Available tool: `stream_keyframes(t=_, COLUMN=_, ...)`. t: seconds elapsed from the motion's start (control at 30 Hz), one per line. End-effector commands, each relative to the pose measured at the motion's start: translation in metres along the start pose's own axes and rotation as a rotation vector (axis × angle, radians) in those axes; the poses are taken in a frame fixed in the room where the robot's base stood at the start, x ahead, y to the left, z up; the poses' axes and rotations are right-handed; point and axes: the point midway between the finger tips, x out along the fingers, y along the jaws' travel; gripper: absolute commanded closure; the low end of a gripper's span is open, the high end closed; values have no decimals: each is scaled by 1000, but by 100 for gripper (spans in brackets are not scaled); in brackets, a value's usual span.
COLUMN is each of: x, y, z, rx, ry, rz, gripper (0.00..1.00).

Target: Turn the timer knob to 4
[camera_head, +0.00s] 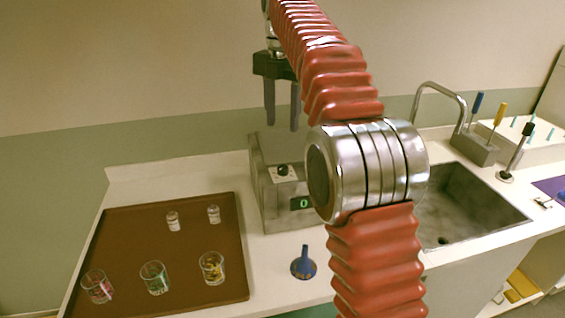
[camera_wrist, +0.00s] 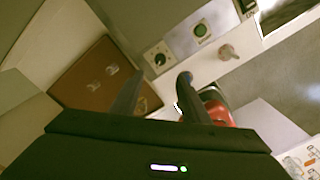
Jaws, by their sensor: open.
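The timer knob (camera_head: 283,171) is a small dark dial on a pale plate on the grey box-shaped device (camera_head: 262,190). In the wrist view the knob (camera_wrist: 159,58) shows just beyond and between the fingertips. The device's display (camera_head: 303,204) reads a green 0. My gripper (camera_head: 282,128) hangs above the device with its two dark fingers pointing down. The fingers are apart with nothing between them, and they look clear of the knob. In the wrist view my gripper (camera_wrist: 161,76) is also open. The knob's pointer setting is too small to read.
A brown tray (camera_head: 130,222) with several small glasses and jars lies left of the device. A sink (camera_head: 465,205) with a faucet is at the right.

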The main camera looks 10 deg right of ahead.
Motion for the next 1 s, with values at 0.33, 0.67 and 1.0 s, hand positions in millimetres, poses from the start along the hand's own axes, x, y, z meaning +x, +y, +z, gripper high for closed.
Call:
stream_keyframes(t=0.33, x=28, y=0, z=0, rx=1, ry=1, rz=-1, gripper=58)
stream_keyframes(t=0.67, x=67, y=0, z=0, rx=1, ry=1, rz=-1, gripper=58)
stream_keyframes(t=1.0, x=115, y=0, z=0, rx=1, ry=2, rz=-2, gripper=58)
